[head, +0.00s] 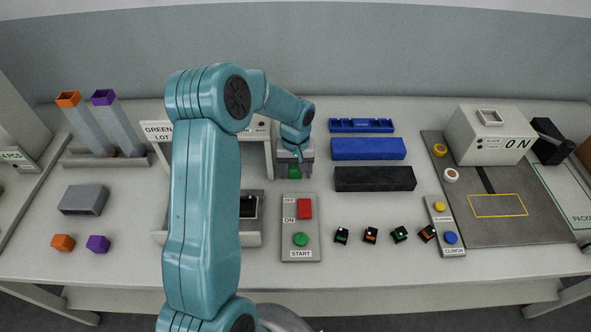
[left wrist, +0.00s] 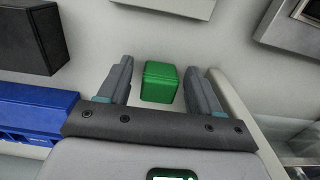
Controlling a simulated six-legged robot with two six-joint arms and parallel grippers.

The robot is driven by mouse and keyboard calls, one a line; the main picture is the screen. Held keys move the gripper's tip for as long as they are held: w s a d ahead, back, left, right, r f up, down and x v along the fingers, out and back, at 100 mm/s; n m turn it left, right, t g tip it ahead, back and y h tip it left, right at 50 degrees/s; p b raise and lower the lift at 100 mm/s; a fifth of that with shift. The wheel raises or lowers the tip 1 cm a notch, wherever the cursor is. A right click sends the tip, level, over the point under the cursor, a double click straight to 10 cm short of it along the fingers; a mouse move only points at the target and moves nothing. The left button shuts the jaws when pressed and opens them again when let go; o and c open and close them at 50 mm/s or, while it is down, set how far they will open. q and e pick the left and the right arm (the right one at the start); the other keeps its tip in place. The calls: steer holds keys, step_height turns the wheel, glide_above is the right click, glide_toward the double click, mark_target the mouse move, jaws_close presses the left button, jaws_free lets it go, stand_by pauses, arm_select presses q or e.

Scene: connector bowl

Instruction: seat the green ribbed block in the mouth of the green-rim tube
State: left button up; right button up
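A green block (left wrist: 160,82) stands on the table between the fingers of my left gripper (left wrist: 160,88) in the left wrist view, with a gap on each side. The fingers are open. In the head view my left gripper (head: 294,163) points down at the table right of the sign, and a bit of the green block (head: 293,175) shows under it. I cannot make out ribs. No green-rim tube shows; my left arm hides part of the table. My right gripper is not in view.
An orange-rim tube (head: 84,123) and a purple-rim tube (head: 116,122) lean at the left. A blue block (head: 368,149) and a black block (head: 374,179) lie right of my gripper. A button panel (head: 301,246) stands in front. Several small connectors lie further right.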

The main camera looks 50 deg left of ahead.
mark_target(295, 169)
arm_select(q)
steer(key=c, duration=0.9)
step_height(295, 169, up, 20)
steer(key=b, duration=0.1)
